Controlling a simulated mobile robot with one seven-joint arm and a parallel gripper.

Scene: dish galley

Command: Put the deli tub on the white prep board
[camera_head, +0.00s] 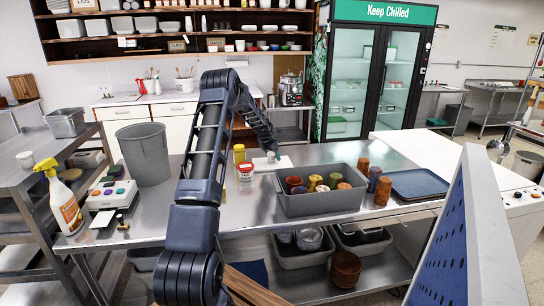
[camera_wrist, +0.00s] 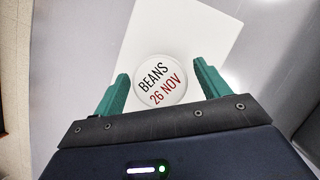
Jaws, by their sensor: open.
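The deli tub shows in the wrist view as a round white lid (camera_wrist: 161,81) marked "BEANS 26 NOV". It lies within the outline of the white prep board (camera_wrist: 210,35) and appears to stand upright on it. My gripper (camera_wrist: 161,78) is open, with one green finger on each side of the lid and a visible gap to it. In the head view, the board (camera_head: 286,163) lies on the steel table, and my gripper (camera_head: 271,151) is low over it. The tub (camera_head: 271,158) is small there and partly hidden by my gripper.
A grey bin (camera_head: 318,203) with several cups is in front. A tall grey bucket (camera_head: 145,155), a label printer (camera_head: 112,194) and a spray bottle (camera_head: 62,200) are further left. A blue tray (camera_head: 418,184) lies right.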

